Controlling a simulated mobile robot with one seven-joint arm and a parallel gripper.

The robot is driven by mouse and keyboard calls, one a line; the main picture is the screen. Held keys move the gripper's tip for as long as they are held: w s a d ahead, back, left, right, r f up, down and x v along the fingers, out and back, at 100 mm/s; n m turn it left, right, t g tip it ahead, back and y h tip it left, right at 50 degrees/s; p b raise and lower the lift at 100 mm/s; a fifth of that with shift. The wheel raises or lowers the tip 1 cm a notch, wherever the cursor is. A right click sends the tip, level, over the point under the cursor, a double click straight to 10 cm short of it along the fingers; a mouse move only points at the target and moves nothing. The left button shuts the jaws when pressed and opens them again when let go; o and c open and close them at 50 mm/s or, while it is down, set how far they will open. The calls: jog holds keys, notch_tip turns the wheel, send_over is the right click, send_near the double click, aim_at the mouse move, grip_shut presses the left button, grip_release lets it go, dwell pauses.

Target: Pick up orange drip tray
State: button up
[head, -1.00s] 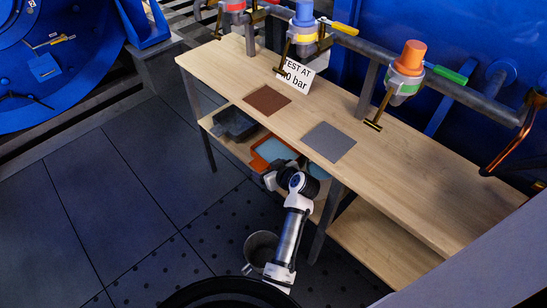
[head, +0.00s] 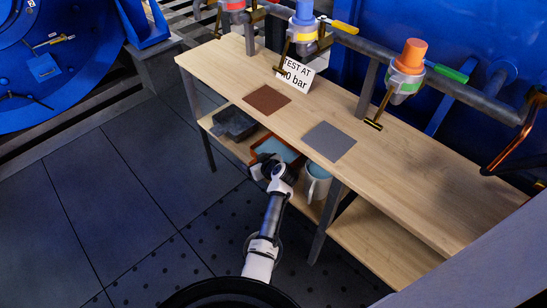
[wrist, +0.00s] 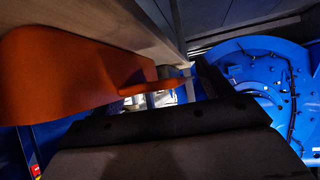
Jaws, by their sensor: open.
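The orange drip tray (head: 263,141) lies on the lower shelf of the bench, with a pale blue inside. My gripper (head: 261,161) is at its front left side in the head view and covers part of it. In the wrist view the orange tray (wrist: 60,75) fills the upper left, and a narrow orange part reaches right towards my gripper. The dark gripper parts fill the bottom of that view, with one finger at the right. My gripper is open and holds nothing that I can see. Whether a finger touches the tray is not clear.
A dark grey tray (head: 234,123) is left of the orange one on the shelf, and a light mug (head: 317,183) is to the right. The worktop (head: 222,72) is close above the shelf. Bench legs (head: 325,225) stand nearby. The floor at left is clear.

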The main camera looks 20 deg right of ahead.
jog(key=c, duration=1.7)
jog(key=shift+r, duration=0.2)
jog(key=shift+r+p, duration=0.5)
jog(key=shift+r, duration=0.1)
jog(key=shift+s+a+r+p, duration=0.1)
jog(key=shift+a+r+p, duration=0.1)
jog(key=shift+r+p, duration=0.35)
jog(key=shift+s+a+r+p, duration=0.1)
jog(key=shift+a+r+p, duration=0.05)
jog(key=shift+r+p, duration=0.4)
jog(key=s+a+p, duration=0.2)
jog(key=a+p, duration=0.1)
jog(key=a, duration=0.5)
jog(key=s+a+p, duration=0.3)
jog(key=a+p, duration=0.1)
jog(key=a, duration=0.4)
jog(key=shift+s, duration=0.35)
jog(key=shift+a, duration=0.1)
